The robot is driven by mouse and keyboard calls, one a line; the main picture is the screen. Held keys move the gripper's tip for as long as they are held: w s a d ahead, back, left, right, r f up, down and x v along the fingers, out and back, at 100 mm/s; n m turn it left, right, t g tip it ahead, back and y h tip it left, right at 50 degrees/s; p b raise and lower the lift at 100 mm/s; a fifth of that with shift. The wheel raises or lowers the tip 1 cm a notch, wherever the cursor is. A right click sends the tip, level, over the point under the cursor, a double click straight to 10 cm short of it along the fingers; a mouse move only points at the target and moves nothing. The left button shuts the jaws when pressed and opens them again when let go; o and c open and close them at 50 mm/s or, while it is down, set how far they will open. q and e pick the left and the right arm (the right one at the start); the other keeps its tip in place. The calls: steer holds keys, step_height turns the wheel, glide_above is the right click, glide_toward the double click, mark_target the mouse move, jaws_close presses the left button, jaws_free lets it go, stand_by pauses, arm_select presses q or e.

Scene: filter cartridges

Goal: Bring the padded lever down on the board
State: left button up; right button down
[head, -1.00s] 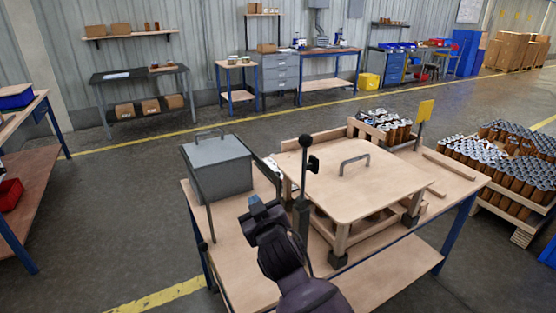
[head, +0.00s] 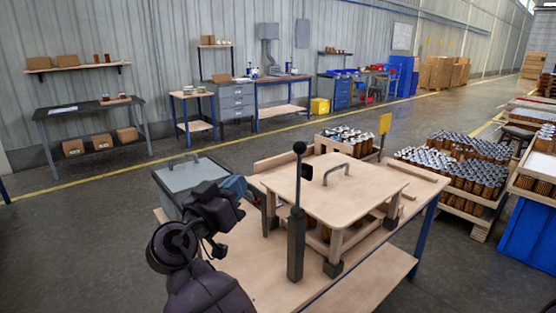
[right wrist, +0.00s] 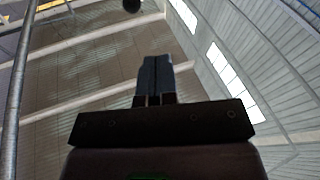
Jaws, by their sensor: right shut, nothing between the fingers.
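The padded lever (head: 297,195) stands upright at the near edge of the wooden board. It has a black ball knob on top, a small dark pad on the side toward the board, and a thick dark post below. The board (head: 365,205) is a flat light-wood plate with a grey handle, raised on legs with dark feet. The pad is clear of the board. My right gripper (head: 234,187) is shut and empty, to the left of the lever and apart from it. In the right wrist view its closed fingers (right wrist: 155,78) point up, with a dark ball at the top edge.
A grey lidded box (head: 190,178) stands on the table behind my right gripper. A crate of cartridges (head: 345,138) and a yellow sign (head: 385,123) are behind the board. More cartridges (head: 460,160) stand on a pallet at right. Floor is open to the left.

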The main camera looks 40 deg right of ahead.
steer(key=s+m+g, duration=0.1)
steer(key=s+m+g+h, duration=0.1)
steer(key=m, duration=0.1)
steer(key=shift+s+d+g, duration=0.1)
steer(key=shift+d+g, duration=0.2)
steer(key=shift+d, duration=0.1)
steer(key=p, duration=0.2)
glide_toward(295, 151)
steer(key=x, duration=0.7)
steer(key=shift+r, duration=0.15)
steer(key=shift+d, duration=0.25)
